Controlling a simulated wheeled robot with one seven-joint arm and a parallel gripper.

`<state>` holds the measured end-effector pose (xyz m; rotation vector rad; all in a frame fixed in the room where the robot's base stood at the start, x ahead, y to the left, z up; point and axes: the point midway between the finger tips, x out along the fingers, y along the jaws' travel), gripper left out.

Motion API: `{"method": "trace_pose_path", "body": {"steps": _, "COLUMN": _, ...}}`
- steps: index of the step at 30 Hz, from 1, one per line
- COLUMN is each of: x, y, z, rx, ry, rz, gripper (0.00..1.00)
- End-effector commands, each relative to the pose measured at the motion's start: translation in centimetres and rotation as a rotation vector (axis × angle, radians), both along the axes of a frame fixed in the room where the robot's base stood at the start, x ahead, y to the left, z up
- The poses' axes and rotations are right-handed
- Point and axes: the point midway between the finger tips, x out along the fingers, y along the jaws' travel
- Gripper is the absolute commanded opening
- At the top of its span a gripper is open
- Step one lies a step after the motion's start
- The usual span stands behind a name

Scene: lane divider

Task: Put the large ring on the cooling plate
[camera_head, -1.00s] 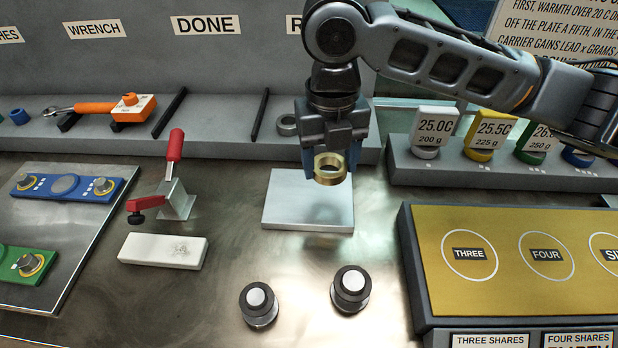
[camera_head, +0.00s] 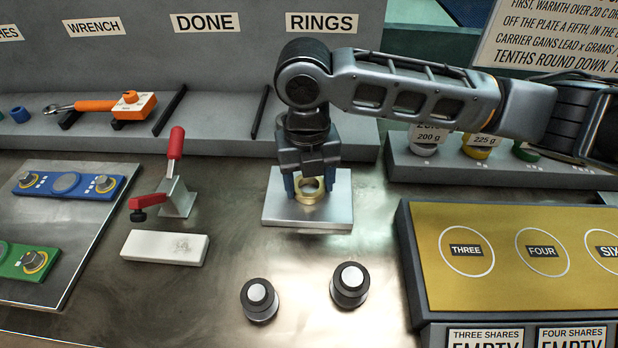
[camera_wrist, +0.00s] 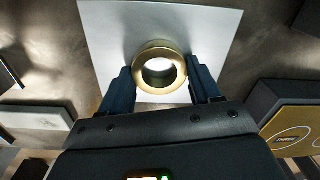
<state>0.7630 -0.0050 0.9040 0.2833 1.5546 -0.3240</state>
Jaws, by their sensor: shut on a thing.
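The large ring (camera_head: 309,196) is brass-coloured and sits between the blue fingers of my gripper (camera_head: 309,184). My gripper is shut on it. In the wrist view the ring (camera_wrist: 160,72) shows between both fingertips (camera_wrist: 160,84), with its hole facing the camera. The cooling plate (camera_head: 335,212) is a pale grey square slab under the ring. The plate also fills the top middle of the wrist view (camera_wrist: 215,25). The ring is very low over the plate; I cannot tell whether it touches.
A red-handled clamp (camera_head: 175,185) and a white block (camera_head: 165,247) stand left of the plate. Two dark round knobs (camera_head: 259,300) (camera_head: 349,286) stand in front. A gold-topped box (camera_head: 500,280) is at right. A shelf (camera_head: 220,130) runs behind.

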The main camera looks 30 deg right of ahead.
Motion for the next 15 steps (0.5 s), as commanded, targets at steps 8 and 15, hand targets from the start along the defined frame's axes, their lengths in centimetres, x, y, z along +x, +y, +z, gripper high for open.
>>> {"method": "trace_pose_path", "body": {"steps": 8, "x": -0.01, "y": 0.00, "z": -0.19, "rx": 0.000, "ry": 0.000, "rz": 0.000, "gripper": 0.83}}
{"method": "trace_pose_path", "body": {"steps": 15, "x": -0.01, "y": -0.01, "z": -0.17, "rx": 0.000, "ry": 0.000, "rz": 0.000, "gripper": 0.88}}
